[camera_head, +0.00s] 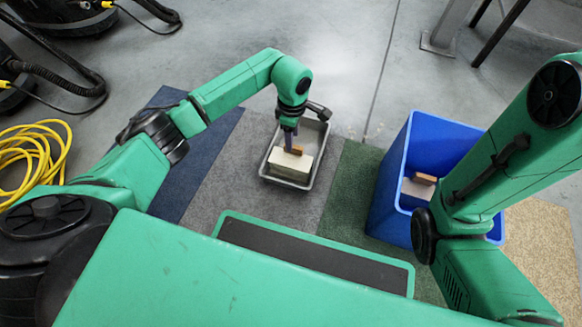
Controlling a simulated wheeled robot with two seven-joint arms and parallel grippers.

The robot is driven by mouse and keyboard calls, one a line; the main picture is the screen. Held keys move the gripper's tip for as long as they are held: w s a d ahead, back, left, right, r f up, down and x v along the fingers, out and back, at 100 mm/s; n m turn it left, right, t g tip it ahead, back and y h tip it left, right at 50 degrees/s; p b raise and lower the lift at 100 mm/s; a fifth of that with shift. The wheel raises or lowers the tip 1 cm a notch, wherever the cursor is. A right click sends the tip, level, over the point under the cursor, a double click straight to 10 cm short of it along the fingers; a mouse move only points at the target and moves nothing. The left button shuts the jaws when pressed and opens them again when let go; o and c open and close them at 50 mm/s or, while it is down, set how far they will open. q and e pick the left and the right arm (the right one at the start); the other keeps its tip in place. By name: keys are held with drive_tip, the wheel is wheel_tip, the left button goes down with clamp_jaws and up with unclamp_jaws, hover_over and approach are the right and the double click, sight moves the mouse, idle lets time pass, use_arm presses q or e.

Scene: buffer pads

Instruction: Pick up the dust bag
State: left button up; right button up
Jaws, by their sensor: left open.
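A pale, box-like bag with a small orange-brown piece on top, which looks like the dust bag (290,168), lies in a shallow grey tray (267,172) in the head view. My left gripper (290,150) points down right over the bag, beside the orange-brown piece, and is open. I cannot tell whether its fingers touch the bag. A second pale item with a brown piece (424,179) lies inside a blue bin (392,190) on the right. My right arm crosses in front of this bin, and I cannot make out my right gripper.
The tray stands on a grey mat (225,185) between a blue mat (200,155) and a green mat (345,190). A yellow cable coil (35,155) and black hoses lie at the left. Metal legs (445,30) stand at the top right. The floor behind the tray is clear.

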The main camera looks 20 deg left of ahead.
sight(291, 162)
use_arm(q)
wheel_tip(291, 162, down, 4)
drive_tip(key=b, duration=0.3)
drive_tip(key=shift+s+a+f, duration=0.1)
drive_tip(key=shift+a, duration=0.05)
drive_tip(key=shift+f, duration=0.4)
drive_tip(key=shift+r, duration=0.25)
clamp_jaws()
idle(0.4)
